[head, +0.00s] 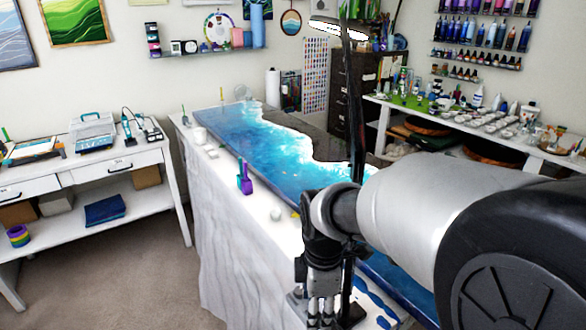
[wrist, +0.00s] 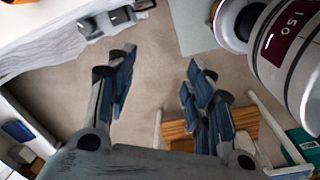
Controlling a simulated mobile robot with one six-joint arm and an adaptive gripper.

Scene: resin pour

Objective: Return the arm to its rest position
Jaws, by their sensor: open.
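My arm reaches in from the right of the head view, and my gripper (head: 322,312) hangs down in front of the long table's near part. Its fingertips run to the bottom edge of that view. In the wrist view my gripper (wrist: 162,68) has its two blue-grey fingers spread wide apart. Nothing is between them, only beige carpet (wrist: 158,95) beyond. The gripper is apart from everything visible around it.
The long table with a blue and white resin surface (head: 240,130) has a purple cup (head: 245,181) on its edge. A white workbench (head: 75,168) stands left, and a shelf unit (head: 460,135) with supplies stands at the back right. Open carpet (head: 120,270) lies left of the table.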

